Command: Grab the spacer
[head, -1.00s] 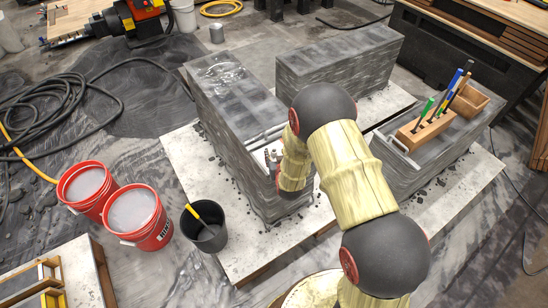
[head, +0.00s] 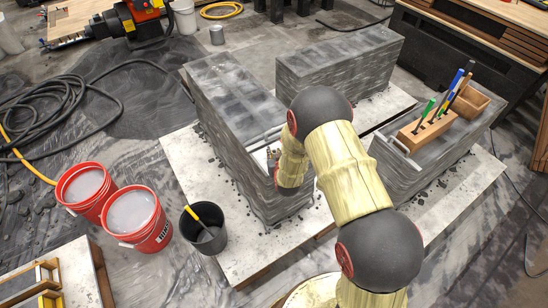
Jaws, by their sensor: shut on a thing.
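My gripper (head: 272,157) is at the near end of the left grey printed concrete block (head: 228,90), just above its top. My arm's wrist hides most of the gripper. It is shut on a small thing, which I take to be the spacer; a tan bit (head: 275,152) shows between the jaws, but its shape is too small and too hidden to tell. Two thin grey bars (head: 262,135) lie on the block's top just behind the gripper.
A second printed block (head: 340,60) stands at the back, and a third (head: 400,172) at the right carries a wooden tool holder (head: 424,132). Red buckets (head: 135,215) and a black bucket (head: 204,232) stand at the left. A black hose (head: 60,105) lies on the floor.

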